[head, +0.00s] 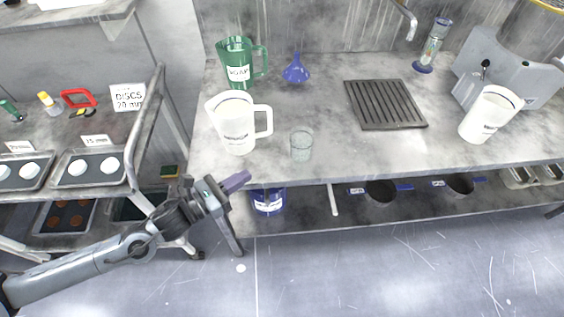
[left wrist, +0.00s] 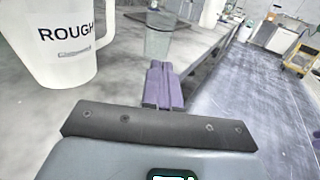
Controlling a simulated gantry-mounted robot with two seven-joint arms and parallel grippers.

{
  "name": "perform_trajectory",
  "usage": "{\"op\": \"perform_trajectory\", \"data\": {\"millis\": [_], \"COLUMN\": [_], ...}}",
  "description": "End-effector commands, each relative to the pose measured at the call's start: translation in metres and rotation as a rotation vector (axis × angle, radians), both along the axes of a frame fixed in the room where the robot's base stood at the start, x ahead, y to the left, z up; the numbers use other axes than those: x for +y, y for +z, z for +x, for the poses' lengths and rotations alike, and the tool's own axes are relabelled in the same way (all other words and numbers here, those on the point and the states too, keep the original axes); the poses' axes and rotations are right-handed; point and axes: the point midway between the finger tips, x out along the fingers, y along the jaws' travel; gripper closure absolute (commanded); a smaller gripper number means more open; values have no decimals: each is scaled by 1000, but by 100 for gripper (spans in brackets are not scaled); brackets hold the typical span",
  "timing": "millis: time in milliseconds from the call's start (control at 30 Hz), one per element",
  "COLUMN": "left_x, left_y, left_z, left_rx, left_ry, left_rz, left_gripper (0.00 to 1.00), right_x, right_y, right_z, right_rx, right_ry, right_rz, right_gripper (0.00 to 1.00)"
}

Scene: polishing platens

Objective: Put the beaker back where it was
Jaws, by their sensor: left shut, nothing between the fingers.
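A clear glass beaker (head: 301,145) stands upright on the grey bench (head: 350,150) near its front edge, right of a white jug. It also shows in the left wrist view (left wrist: 158,40), just beyond my fingertips, with a gap I cannot judge exactly. My left gripper (head: 237,182) is in front of the bench's front edge, left of and below the beaker in the head view. Its purple fingers (left wrist: 163,84) are shut together with nothing between them. My right gripper is not in view.
A white jug (head: 236,122) stands close left of the beaker; its "ROUGH" label shows in the left wrist view (left wrist: 68,45). Behind are a green jug (head: 236,62) and blue funnel (head: 296,69). A dark ridged mat (head: 385,104) lies right. Bench between beaker and mat is clear.

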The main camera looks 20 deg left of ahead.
Motion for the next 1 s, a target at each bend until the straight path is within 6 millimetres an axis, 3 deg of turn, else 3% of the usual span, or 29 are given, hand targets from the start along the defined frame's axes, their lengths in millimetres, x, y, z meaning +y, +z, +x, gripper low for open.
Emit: {"op": "perform_trajectory", "data": {"millis": [367,1000], "left_x": [-13,-63], "left_y": [-2,-3], "left_z": [24,112], "left_rx": [-10,-6], "left_ry": [1,1], "left_rz": [-3,-3], "left_gripper": [100,100], "right_x": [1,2], "right_y": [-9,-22], "right_z": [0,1], "right_rx": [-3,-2], "right_ry": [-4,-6], "right_rz": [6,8], "right_gripper": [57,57]}}
